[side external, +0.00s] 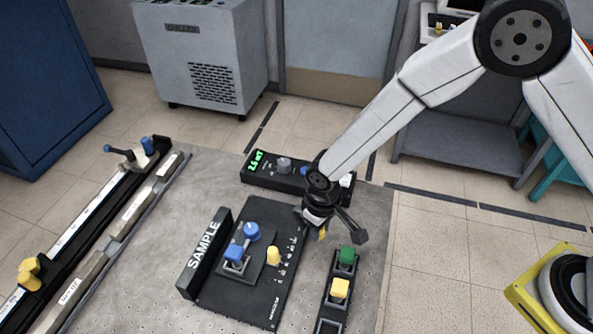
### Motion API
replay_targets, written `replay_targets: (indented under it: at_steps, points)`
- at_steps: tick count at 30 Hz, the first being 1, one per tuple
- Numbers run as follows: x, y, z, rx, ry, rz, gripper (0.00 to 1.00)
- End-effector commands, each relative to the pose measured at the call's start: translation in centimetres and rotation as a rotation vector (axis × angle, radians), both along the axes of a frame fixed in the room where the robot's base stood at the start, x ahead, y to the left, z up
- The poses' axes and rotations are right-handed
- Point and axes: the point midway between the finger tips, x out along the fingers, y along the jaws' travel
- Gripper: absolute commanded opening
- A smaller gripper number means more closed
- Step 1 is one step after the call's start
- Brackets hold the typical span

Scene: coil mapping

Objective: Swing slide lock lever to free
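A long slide rail (85,213) with a white scale strip runs along the left side of the table. At its far end are a small dark lever (120,153) and a blue knob (147,145). A yellow knob (29,272) sits at the near end. No label shows which of these is the slide lock lever. My gripper (331,224) is over the right part of the table, above the far right corner of the black SAMPLE panel and far from the rail. Its fingers look spread, with nothing visibly held. A small yellow piece shows below it.
The black panel (215,298) carries blue and yellow knobs. A green-display meter (262,167) lies behind it. A strip with green and yellow buttons (340,288) is at right. Bare tabletop (140,270) lies between rail and panel. A grey chiller (205,50) stands behind.

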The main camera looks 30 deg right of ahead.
Motion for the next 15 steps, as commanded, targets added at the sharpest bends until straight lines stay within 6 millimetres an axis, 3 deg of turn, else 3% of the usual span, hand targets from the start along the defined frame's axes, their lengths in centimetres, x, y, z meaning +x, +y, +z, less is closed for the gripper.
replay_targets:
  at_steps: [1, 3, 15]
  points:
    - [0.00, 0.00, 0.01, 0.000, 0.000, 0.000, 0.14]
    - [0.00, 0.00, 0.02, 0.000, 0.000, 0.000, 0.00]
    - [0.00, 0.00, 0.03, 0.000, 0.000, 0.000, 0.00]
